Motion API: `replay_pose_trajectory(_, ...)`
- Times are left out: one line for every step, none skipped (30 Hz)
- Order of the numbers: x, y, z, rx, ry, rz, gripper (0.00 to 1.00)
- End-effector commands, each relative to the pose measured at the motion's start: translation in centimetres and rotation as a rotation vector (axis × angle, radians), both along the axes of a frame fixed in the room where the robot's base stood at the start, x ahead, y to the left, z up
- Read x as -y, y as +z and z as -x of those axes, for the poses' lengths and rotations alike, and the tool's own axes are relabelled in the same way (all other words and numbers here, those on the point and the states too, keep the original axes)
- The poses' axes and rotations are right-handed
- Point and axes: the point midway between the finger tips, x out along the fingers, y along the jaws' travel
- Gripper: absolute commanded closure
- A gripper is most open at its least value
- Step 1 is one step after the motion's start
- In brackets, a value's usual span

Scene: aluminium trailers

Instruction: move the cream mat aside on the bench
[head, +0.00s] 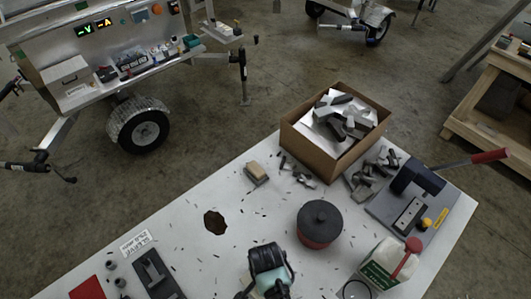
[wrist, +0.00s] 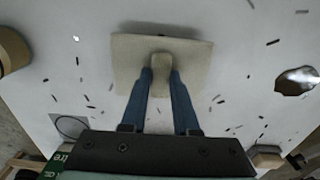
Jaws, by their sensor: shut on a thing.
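The cream mat (wrist: 125,55) is a pale, roughly square piece in the upper middle of the wrist view, over the white speckled bench (wrist: 235,45). A raised pale grip piece (wrist: 160,58) stands at its middle. My gripper (wrist: 160,74) has its two blue fingers shut on this grip piece. A dark strip shows along the mat's far edge; I cannot tell whether the mat touches the bench or is slightly above it. In the head view I cannot make out the mat; my arm (head: 268,260) is in the lower middle there.
On the bench are a red pot with a dark lid (head: 320,226), a green-white canister (head: 388,264), a wire ring (head: 356,289), a lever tool (head: 412,200), a cardboard box of metal scraps (head: 310,148) and a tan block (head: 257,173).

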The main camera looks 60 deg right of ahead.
Motion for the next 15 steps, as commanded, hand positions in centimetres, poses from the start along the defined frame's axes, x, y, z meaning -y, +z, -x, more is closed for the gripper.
replay_pose_trajectory(0.0, -0.6, 0.0, -0.001, 0.0, 0.0, 1.0)
replay_pose_trajectory(0.0, -1.0, 0.0, -0.002, 0.0, -0.001, 1.0)
replay_pose_trajectory(0.0, -1.3, 0.0, -0.001, 0.0, 0.0, 1.0)
replay_pose_trajectory(0.0, -1.5, 0.0, -0.001, 0.0, 0.0, 1.0)
replay_pose_trajectory(0.0, -1.7, 0.0, 0.0, 0.001, 0.0, 1.0)
replay_pose_trajectory(0.0, -1.8, 0.0, 0.0, 0.001, 0.0, 1.0)
replay_pose_trajectory(0.0, -1.8, 0.0, 0.0, 0.001, 0.0, 1.0)
replay_pose_trajectory(0.0, -1.8, 0.0, 0.001, 0.001, 0.0, 1.0)
replay_pose_trajectory(0.0, -1.8, 0.0, 0.001, 0.001, 0.001, 1.0)
replay_pose_trajectory(0.0, -1.8, 0.0, 0.001, 0.001, 0.001, 1.0)
replay_pose_trajectory(0.0, -1.8, 0.0, 0.001, 0.001, 0.001, 1.0)
replay_pose_trajectory(0.0, -1.8, 0.0, 0.001, 0.001, 0.0, 1.0)
replay_pose_trajectory(0.0, -1.8, 0.0, 0.001, 0.001, 0.0, 1.0)
replay_pose_trajectory(0.0, -1.9, 0.0, 0.001, 0.001, 0.0, 1.0)
replay_pose_trajectory(0.0, -2.0, 0.0, 0.001, 0.001, 0.0, 1.0)
